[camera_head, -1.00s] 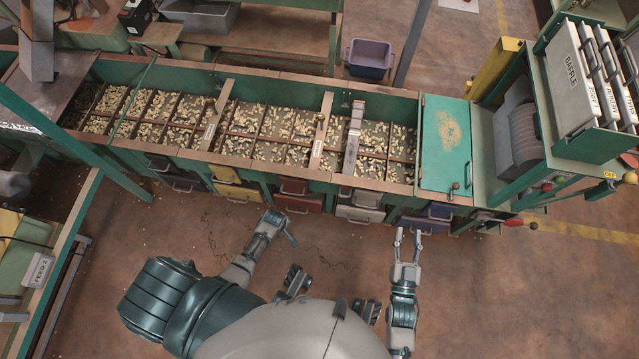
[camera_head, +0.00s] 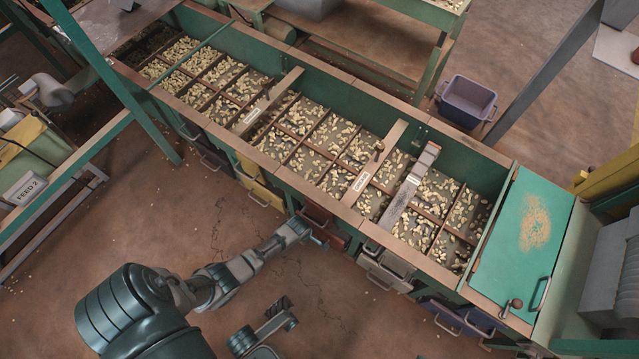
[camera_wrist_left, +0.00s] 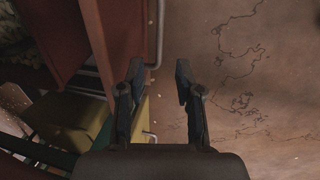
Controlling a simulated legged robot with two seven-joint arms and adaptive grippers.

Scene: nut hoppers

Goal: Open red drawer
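Red drawers (camera_head: 332,236) sit in the front of the long green hopper bench, stacked, with my left gripper (camera_head: 312,236) in front of them and hiding part of them. In the left wrist view a red drawer front (camera_wrist_left: 122,35) stands at the left, with a silver bar handle (camera_wrist_left: 159,30) along it. My left gripper (camera_wrist_left: 159,78) is open, its two dark fingers apart. The handle shows between and beyond the fingertips; whether it touches a finger I cannot tell.
A yellow drawer (camera_head: 262,190) is left of the red ones, grey drawers (camera_head: 385,270) and blue drawers (camera_head: 455,318) to the right. Nut-filled compartments (camera_head: 325,130) lie above. Cracked brown floor (camera_head: 200,235) in front is open.

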